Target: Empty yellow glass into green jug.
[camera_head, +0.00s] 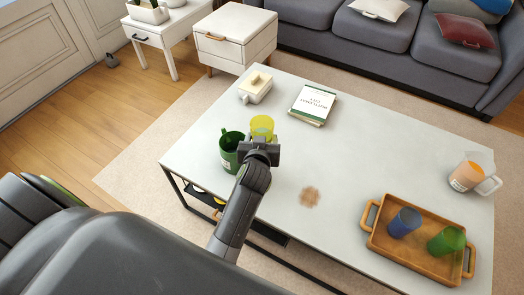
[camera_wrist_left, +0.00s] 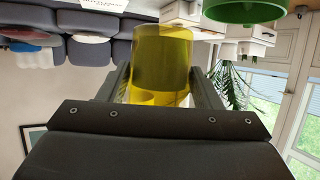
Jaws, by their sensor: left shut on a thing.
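The yellow glass (camera_head: 262,126) is see-through and shows in the head view just beyond my left gripper (camera_head: 260,150). In the left wrist view the yellow glass (camera_wrist_left: 162,60) sits between the two fingers of my left gripper (camera_wrist_left: 162,85), which is shut on it. The green jug (camera_head: 231,150) stands on the table just left of the glass in the head view. Its green rim (camera_wrist_left: 245,10) shows at the top right of the left wrist view. I cannot tell what is inside the glass or the jug. My right gripper is in neither view.
The white table (camera_head: 350,130) holds a butter dish (camera_head: 255,88), a book (camera_head: 312,104), a brown stain (camera_head: 309,197), and a wooden tray (camera_head: 412,258) with a blue glass (camera_head: 405,222) and a green glass (camera_head: 447,241). A pitcher (camera_head: 474,174) stands far right. The table's middle is mostly clear.

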